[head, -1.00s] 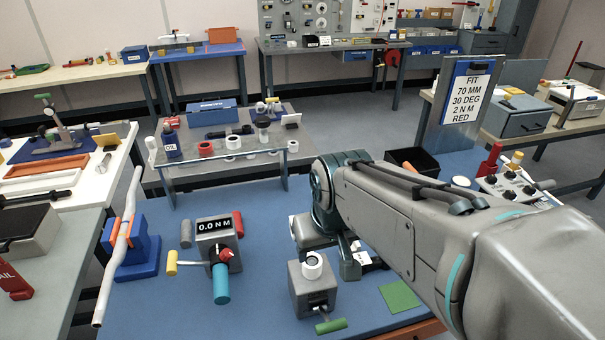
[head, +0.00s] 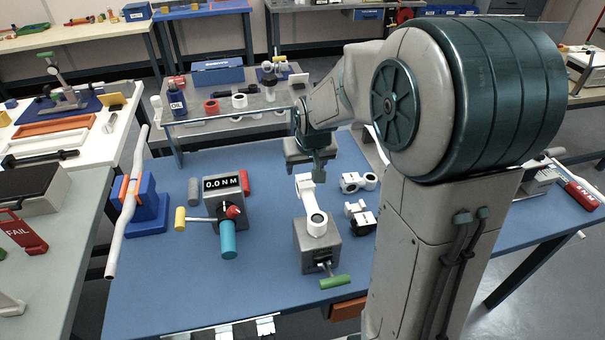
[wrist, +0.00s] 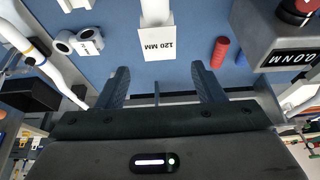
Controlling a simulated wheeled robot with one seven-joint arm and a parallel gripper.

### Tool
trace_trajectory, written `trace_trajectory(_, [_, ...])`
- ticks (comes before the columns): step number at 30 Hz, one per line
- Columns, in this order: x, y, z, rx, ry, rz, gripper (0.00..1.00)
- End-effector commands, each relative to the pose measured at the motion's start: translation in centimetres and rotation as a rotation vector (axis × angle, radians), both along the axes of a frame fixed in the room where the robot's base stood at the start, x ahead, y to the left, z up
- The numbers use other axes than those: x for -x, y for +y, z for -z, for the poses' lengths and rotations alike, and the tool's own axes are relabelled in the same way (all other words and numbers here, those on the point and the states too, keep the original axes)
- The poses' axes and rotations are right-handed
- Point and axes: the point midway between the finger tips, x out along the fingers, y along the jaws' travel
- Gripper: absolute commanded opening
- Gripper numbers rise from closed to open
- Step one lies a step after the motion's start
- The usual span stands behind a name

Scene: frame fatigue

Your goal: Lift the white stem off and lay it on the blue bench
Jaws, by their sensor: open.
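The white stem (head: 312,207) sits on a grey clamp block (head: 318,255) on the blue bench (head: 170,295). Its ring end is over the block and its other end points away toward my gripper (head: 318,172). In the wrist view the white stem (wrist: 155,14) has a face marked 120 MM, ahead of and between my open fingers (wrist: 161,88). The fingers are apart from it, with nothing between them. A green-handled screw (head: 334,281) is at the front of the block.
Two other white stem-like parts (head: 358,182) (head: 360,217) lie to the right of the clamp. A torque gauge (head: 226,190) with yellow and cyan handles stands to the left. A blue stand with a white bar (head: 127,205) is further left. Bare bench lies front left.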

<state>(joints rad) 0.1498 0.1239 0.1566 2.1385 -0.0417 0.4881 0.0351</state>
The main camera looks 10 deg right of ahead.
Motion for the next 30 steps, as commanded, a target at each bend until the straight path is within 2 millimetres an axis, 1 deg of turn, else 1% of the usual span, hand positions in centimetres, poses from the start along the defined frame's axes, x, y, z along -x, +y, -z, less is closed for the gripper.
trace_trajectory(1, [-0.3,0.0,0.9,-0.001,0.005,0.0,0.62])
trace_trajectory(6, [-1.4,0.0,3.6,-0.001,0.004,0.0,0.62])
trace_trajectory(12, [-2.4,0.0,6.0,0.0,0.003,0.0,0.62])
trace_trajectory(18, [-2.9,0.0,7.1,0.001,0.001,-0.002,0.62])
trace_trajectory(27, [-3.0,0.0,7.2,0.0,0.0,-0.001,0.62])
trace_trajectory(28, [-3.0,0.0,7.2,0.0,0.0,-0.001,0.59])
trace_trajectory(29, [-3.0,0.0,7.2,0.0,0.0,-0.001,0.51])
trace_trajectory(30, [-3.0,0.0,7.2,0.0,0.0,0.0,0.4])
